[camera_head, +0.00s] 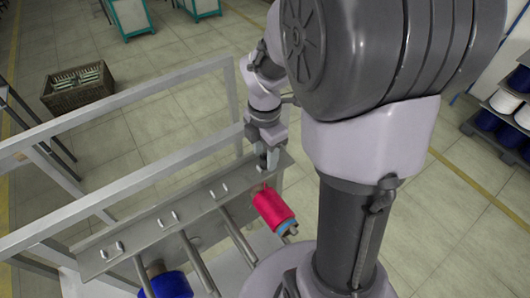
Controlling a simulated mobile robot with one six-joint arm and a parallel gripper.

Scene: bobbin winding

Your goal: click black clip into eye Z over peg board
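The peg board (140,234) is a long grey metal rail running from lower left to the middle of the picture. Small paired pale fittings, perhaps the eyes, stand along it: one pair is near the right (219,189), one in the middle (168,218), one at the left (112,250). No label Z can be read. My gripper (267,164) points down at the right end of the board. Its fingers are too small to show a gap. I cannot make out the black clip. A thin red strand shows just below my gripper, above the red bobbin (272,208).
Rods (236,236) stick out from the board towards me. A blue bobbin (170,285) sits at the lower left. Grey frame rails (120,98) rise behind the board. A basket (78,88) stands on the floor far left; shelves with spools (505,103) stand at right.

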